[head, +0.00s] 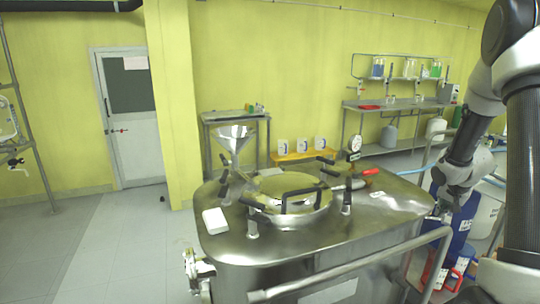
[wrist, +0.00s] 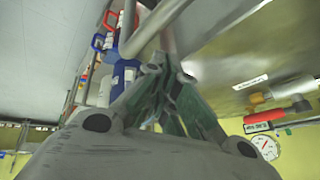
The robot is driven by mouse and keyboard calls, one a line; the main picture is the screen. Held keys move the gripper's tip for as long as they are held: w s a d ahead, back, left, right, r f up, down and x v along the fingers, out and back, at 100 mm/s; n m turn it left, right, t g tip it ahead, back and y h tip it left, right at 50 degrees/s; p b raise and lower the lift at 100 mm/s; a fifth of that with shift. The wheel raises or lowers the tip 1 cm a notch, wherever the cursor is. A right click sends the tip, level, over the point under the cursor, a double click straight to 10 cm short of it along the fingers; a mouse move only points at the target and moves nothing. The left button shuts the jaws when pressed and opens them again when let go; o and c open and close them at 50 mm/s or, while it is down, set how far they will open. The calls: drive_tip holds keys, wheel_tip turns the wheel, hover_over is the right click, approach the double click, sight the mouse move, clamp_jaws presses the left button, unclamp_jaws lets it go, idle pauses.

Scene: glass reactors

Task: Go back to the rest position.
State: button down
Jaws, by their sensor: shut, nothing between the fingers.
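My gripper (head: 439,208) hangs at the right end of the steel reactor top (head: 375,222), beside its edge and near the metal rail. In the wrist view the fingers of my gripper (wrist: 160,72) come together with nothing visible between them. The reactor carries a round lid (head: 290,190) with black clamps. My arm comes down from the upper right of the head view. I cannot tell whether the fingers touch the reactor or the rail.
A steel rail (head: 350,265) runs along the reactor's front. A funnel (head: 235,138), a white block (head: 215,221), a gauge (head: 354,143) and a red-handled valve (head: 371,172) stand on or near the top. Blue containers (head: 447,225) stand below my gripper. Floor at left is clear.

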drive_tip(key=s+a+r+n, duration=0.3)
drive_tip(key=s+a+r, duration=0.4)
drive_tip(key=s, duration=0.3)
drive_tip(key=s+a+r+n+y, duration=0.1)
drive_tip(key=s+a+r+n, duration=0.2)
drive_tip(key=s+a+r, duration=0.4)
drive_tip(key=s+a+r+n+g+y, duration=0.1)
drive_tip(key=s+a+r+n, duration=0.2)
drive_tip(key=s+a+r, duration=0.4)
drive_tip(key=s+a, duration=0.1)
drive_tip(key=s, duration=0.7)
